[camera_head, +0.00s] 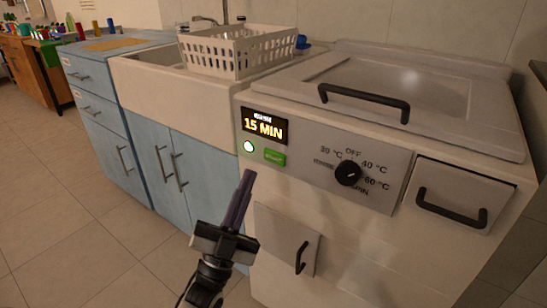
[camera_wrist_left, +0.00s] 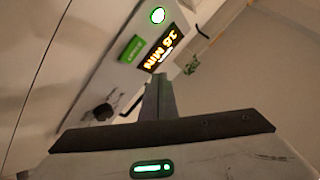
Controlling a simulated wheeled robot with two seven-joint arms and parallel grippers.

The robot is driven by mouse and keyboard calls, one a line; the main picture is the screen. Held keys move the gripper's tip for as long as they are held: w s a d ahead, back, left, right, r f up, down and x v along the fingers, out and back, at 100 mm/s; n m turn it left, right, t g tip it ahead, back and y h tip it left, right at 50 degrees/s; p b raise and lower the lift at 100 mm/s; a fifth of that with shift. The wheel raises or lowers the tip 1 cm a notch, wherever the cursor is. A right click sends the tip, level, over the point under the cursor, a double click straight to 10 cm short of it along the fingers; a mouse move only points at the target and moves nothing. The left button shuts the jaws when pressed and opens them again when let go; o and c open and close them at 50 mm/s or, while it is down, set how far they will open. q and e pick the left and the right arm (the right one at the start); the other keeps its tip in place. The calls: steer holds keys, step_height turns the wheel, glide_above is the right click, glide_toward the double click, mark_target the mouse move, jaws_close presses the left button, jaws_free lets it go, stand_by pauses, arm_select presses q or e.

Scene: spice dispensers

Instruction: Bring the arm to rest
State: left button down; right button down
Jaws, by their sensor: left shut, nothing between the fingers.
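My left gripper (camera_head: 245,182) reaches up from the bottom of the head view, in front of the white washing machine (camera_head: 345,240). Its fingers are together with nothing between them. The fingertips are just below a green button (camera_head: 274,157) and a lit green light (camera_head: 249,146) in this view; I see no contact. In the left wrist view the shut fingers (camera_wrist_left: 158,95) point toward the machine's panel, with the green button (camera_wrist_left: 132,48) and lit light (camera_wrist_left: 158,15) beyond them. My right gripper is not in view.
The display (camera_head: 265,126) reads 15 MIN. A black dial (camera_head: 348,173) is to its right. Black handles stand out from the lid (camera_head: 365,98), the drawer (camera_head: 450,210) and a small door (camera_head: 301,257). A white basket (camera_head: 235,50) sits by the sink. The floor (camera_head: 60,220) at left is clear.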

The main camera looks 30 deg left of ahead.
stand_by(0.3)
